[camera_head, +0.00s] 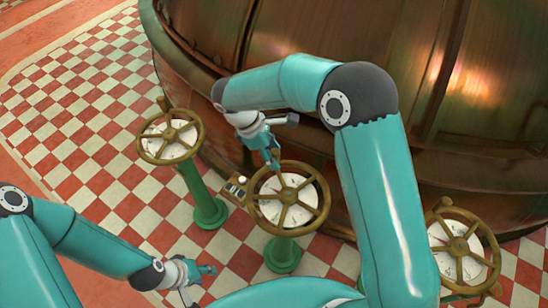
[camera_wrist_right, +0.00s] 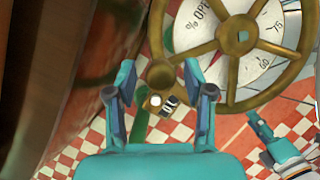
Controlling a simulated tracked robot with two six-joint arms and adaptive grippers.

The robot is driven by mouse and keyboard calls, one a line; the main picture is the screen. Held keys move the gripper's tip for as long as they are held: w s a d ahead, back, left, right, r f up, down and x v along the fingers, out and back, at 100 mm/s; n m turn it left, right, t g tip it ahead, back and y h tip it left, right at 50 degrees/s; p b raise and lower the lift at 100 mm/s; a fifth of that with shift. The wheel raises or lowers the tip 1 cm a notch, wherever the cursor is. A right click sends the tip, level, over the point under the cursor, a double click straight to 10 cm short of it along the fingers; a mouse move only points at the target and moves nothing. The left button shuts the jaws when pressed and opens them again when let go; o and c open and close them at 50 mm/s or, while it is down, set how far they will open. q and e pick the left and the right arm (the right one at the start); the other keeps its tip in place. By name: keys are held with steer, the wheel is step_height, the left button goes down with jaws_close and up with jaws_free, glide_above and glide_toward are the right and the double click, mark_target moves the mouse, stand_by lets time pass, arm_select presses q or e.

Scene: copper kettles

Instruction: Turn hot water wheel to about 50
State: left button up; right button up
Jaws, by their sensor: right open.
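Three brass handwheels stand on green pedestals in the head view: a left wheel (camera_head: 170,120), a middle wheel (camera_head: 322,212) and a right wheel (camera_head: 490,258). I cannot read which is hot water. My right gripper (camera_head: 272,160) is at the far rim of the middle wheel. In the right wrist view, its open fingers (camera_wrist_right: 160,76) stand on either side of the wheel's brass knob (camera_wrist_right: 160,74), apparently not closed on it. The white dial (camera_wrist_right: 270,35) shows "% OPEN" and 75; its pointer reading is unclear. My left gripper (camera_head: 203,272) is low at left, away from the wheels; its jaws are unclear.
A large copper kettle (camera_head: 420,60) fills the back, close behind the wheels and my right arm. A small box (camera_head: 237,187) with a white button is beside the middle wheel. The red and white checkered floor (camera_head: 80,110) is clear at left.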

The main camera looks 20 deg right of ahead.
steer(key=shift+x, duration=0.8)
steer(key=shift+c, duration=0.4)
jaws_close()
steer(key=shift+a, duration=0.15)
